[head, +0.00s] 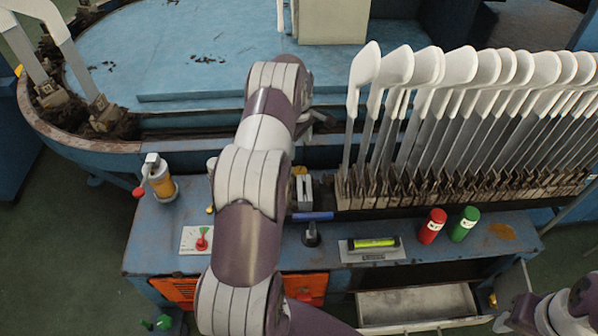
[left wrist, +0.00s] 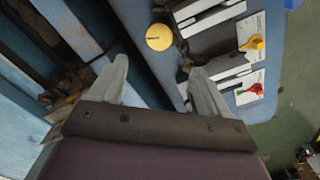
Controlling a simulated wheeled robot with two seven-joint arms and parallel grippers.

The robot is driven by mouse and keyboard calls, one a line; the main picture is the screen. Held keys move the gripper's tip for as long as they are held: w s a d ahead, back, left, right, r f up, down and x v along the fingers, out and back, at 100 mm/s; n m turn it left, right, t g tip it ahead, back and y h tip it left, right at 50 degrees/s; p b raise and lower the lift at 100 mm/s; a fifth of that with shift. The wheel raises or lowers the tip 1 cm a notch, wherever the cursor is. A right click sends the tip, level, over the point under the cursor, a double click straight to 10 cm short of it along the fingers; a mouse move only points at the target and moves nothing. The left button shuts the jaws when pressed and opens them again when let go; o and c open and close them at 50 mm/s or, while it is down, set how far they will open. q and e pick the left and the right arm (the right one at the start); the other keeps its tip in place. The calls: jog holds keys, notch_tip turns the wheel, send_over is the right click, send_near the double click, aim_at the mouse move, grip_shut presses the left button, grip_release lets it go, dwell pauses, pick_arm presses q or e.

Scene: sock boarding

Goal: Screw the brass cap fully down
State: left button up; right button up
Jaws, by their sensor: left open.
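A round yellow, brass-looking cap (left wrist: 159,37) with a small dark mark on top shows in the left wrist view. It lies beyond and between the fingertips of my left gripper (left wrist: 155,66). Those fingers are spread apart with nothing between them, and the cap is apart from them. I cannot tell how far down the cap sits on its thread. In the head view my left arm covers most of that part of the bench, and I cannot make out the cap there. My right gripper is out of view; only part of the right arm shows at the lower right.
The blue bench (head: 150,245) carries an amber cup with a red knob (head: 160,180), a red-green lever plate (head: 200,240), a level vial (head: 373,243), a red bottle (head: 432,226) and a green bottle (head: 464,224). White sock boards (head: 460,70) stand behind. A drawer (head: 417,304) is open.

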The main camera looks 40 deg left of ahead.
aim_at(299, 171)
pick_arm(q)
notch_tip(299, 171, down, 12)
jog(key=shift+w+f+b, duration=0.1)
jog(key=shift+b, duration=0.8)
jog(key=c, duration=1)
